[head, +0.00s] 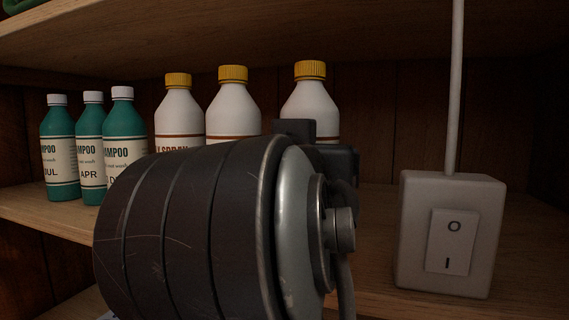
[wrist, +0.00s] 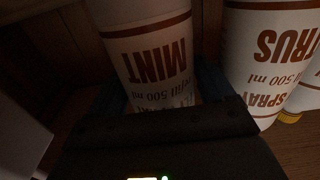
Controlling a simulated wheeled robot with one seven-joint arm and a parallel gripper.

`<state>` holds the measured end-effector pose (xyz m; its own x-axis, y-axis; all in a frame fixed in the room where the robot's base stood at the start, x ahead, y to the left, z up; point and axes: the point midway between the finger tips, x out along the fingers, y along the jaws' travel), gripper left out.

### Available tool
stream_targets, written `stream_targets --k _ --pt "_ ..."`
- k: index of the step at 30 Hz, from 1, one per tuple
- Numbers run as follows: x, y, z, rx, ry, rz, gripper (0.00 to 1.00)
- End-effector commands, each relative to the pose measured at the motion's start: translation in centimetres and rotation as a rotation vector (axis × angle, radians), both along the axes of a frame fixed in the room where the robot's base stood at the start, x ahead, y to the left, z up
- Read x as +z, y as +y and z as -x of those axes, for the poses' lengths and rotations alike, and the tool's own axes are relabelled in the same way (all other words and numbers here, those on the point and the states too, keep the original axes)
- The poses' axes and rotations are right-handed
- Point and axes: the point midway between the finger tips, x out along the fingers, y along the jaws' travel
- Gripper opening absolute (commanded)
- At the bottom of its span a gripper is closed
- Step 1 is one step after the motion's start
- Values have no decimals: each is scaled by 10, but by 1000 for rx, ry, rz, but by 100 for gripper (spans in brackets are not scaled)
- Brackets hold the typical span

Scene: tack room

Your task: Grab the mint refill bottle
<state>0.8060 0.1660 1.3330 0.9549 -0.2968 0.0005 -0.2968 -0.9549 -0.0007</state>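The mint refill bottle (wrist: 150,50) is white with brown "MINT" lettering, upside down in the wrist view. In the head view the rightmost white bottle with a yellow cap (head: 310,98) looks to be the same one; my arm hides its lower part. My gripper (wrist: 160,98) is at the bottle, with a dark finger on each side of it. I cannot tell whether the fingers press on it or stand slightly apart. The bottle's base is hidden in the head view.
A citrus spray bottle (wrist: 262,62) stands close beside the mint bottle. Two more yellow-capped white bottles (head: 232,104) and several green shampoo bottles (head: 60,150) stand to the left. A grey switch box (head: 420,220) with a rod stands at the right. A shelf (head: 400,30) hangs above.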

Motion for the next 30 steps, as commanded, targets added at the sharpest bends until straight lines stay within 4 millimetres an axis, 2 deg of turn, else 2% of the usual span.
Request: stream_targets --k 2,19,30 --pt "0 0 0 0 0 0 74" --pt "0 0 0 0 0 0 20" --pt "5 -1 -2 -1 -2 0 19"
